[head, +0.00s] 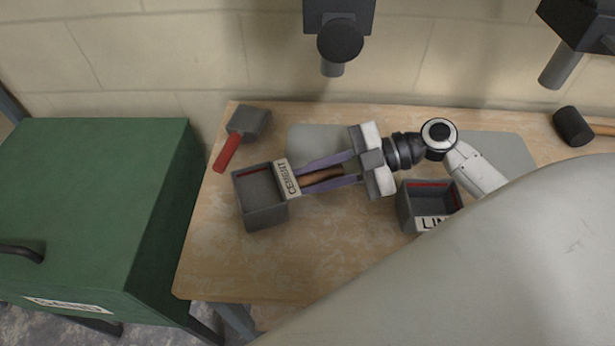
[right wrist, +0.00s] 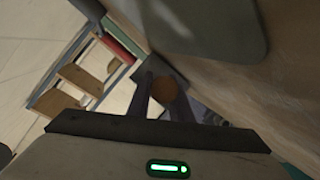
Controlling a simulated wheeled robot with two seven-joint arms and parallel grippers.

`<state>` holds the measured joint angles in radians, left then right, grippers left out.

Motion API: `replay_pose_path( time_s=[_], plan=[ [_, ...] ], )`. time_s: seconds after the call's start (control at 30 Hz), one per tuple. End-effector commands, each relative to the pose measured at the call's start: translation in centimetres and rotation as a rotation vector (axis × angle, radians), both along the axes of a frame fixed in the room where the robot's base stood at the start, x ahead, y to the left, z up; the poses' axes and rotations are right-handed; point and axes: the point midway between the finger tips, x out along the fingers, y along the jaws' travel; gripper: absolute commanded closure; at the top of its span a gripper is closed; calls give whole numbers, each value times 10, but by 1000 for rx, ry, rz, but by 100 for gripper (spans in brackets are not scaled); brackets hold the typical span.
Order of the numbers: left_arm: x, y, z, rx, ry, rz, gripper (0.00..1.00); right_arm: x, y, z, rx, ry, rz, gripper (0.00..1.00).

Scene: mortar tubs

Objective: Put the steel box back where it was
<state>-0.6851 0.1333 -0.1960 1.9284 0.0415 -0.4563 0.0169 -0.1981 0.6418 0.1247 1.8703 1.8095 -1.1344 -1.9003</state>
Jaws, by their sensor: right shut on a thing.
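A grey open box (head: 262,208) with a CEMENT label is at the left part of the wooden table in the head view, turned slightly. It is the likely steel box. A brown wooden handle (head: 322,178) runs from its label side towards my right gripper (head: 299,177). The gripper's two fingers lie along the handle and are shut on it, tips close to the label. The handle's round end (right wrist: 178,92) shows between the fingers in the right wrist view. I cannot tell whether the box touches the table. My left gripper is not in view.
A second grey box (head: 408,208) labelled LIM… stands under my right arm. A red-handled tool (head: 240,134) lies behind the CEMENT box. A grey mat (head: 302,142) lies at the back. A black mallet (head: 574,126) is far right. A green chest (head: 90,200) stands left.

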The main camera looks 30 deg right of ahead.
Motion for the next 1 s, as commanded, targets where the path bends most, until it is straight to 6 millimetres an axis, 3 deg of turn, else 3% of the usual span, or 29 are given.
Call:
replay_pose_path(
  time_s=[0.27,0.3,0.4,0.43,0.83,1.0],
  plan=[
    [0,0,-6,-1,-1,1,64,1,0,-3,3,-4,-1,100],
    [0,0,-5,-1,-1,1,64,1,0,-2,3,-4,-1,78],
    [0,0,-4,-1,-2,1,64,1,0,-2,3,-4,0,61],
    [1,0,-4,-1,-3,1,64,1,0,-2,2,-3,-1,59],
    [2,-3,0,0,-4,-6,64,0,0,-3,-1,-1,0,59],
    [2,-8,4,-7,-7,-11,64,1,0,30,-2,-8,1,59]
  ],
)
